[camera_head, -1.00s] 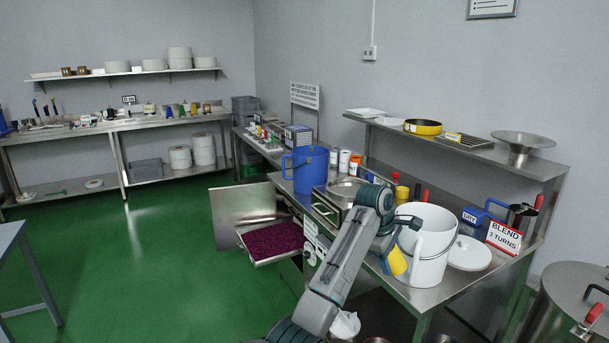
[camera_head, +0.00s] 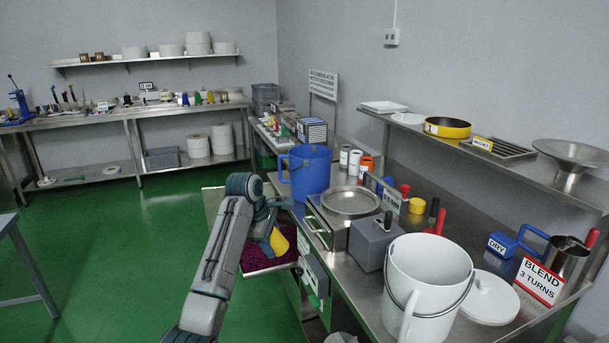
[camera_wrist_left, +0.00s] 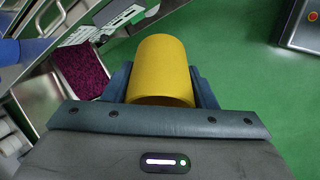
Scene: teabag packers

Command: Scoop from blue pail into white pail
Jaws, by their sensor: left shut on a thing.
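The blue pail (camera_head: 309,172) stands upright on the steel bench; its inside is hidden. The white pail (camera_head: 428,280) stands upright near the bench's front right, its bail handle hanging down. My left gripper (camera_head: 268,222) is shut on a yellow scoop (camera_head: 279,241), off the front edge of the bench, below and left of the blue pail. In the left wrist view the yellow scoop (camera_wrist_left: 162,70) sits between the fingers, and whether anything is in it cannot be told. My right gripper is not in view.
A scale with a round pan (camera_head: 350,201) and a grey block (camera_head: 374,240) stand between the pails. A white lid (camera_head: 488,298) lies right of the white pail. A drawer of purple material (camera_head: 257,256) is open behind the scoop. Green floor is clear at left.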

